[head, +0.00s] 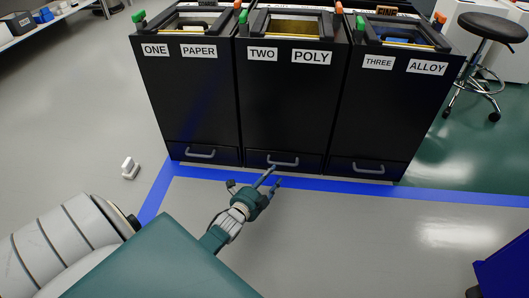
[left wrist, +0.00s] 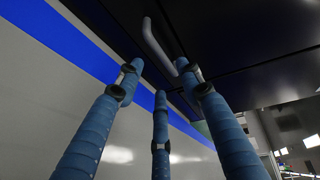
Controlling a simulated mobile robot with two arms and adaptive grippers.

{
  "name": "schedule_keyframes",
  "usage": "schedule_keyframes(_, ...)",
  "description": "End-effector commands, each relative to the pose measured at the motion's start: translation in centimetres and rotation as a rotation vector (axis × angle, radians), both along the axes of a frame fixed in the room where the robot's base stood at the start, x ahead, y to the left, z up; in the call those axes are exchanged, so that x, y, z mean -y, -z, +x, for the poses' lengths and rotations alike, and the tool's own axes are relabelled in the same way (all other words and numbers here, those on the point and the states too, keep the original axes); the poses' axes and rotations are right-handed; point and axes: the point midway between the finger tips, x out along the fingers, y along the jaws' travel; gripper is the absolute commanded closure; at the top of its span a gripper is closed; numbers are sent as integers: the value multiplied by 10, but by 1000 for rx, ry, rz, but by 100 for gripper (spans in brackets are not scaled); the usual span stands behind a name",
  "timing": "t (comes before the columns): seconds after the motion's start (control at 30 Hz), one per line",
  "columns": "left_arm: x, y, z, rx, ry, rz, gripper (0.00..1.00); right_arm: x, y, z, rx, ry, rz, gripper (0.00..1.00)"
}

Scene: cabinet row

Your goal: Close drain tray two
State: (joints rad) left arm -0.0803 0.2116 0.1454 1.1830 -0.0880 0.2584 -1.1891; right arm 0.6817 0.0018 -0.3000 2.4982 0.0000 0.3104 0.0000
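Drain tray two (head: 310,163) is the low black drawer front at the foot of the middle cabinet (head: 290,100), labelled TWO POLY. It has a grey bar handle (head: 283,162). It looks nearly flush with its neighbours; I cannot tell whether a small gap is left. My left gripper (head: 272,182) is just in front of and below that handle, its fingers spread and empty. In the left wrist view, three blue fingers (left wrist: 160,85) stand apart, with the grey handle (left wrist: 155,40) beyond them. Contact with the handle or tray is not visible. My right gripper is not in view.
Cabinets ONE PAPER (head: 190,100) and THREE ALLOY (head: 395,115) flank the middle one, each with a low drawer. Blue tape (head: 450,196) marks the floor. A small white object (head: 130,168) lies left, a stool (head: 490,30) stands back right, and a blue block (head: 508,268) front right.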

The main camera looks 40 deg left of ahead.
Motion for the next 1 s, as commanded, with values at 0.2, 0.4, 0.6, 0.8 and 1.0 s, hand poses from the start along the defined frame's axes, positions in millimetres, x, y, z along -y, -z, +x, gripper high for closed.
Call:
schedule_keyframes(0.2,5,-6,-36,-2,0,-1,63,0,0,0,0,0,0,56)
schedule_keyframes(0.4,7,-8,-46,-1,-1,0,63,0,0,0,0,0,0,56)
schedule_keyframes(0.6,7,-8,-47,-1,-1,-1,63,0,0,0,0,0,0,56)
schedule_keyframes(0.8,7,-8,-47,-1,-1,-1,63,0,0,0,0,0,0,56)
schedule_keyframes(1.0,8,-11,-46,3,1,-3,63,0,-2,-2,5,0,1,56)
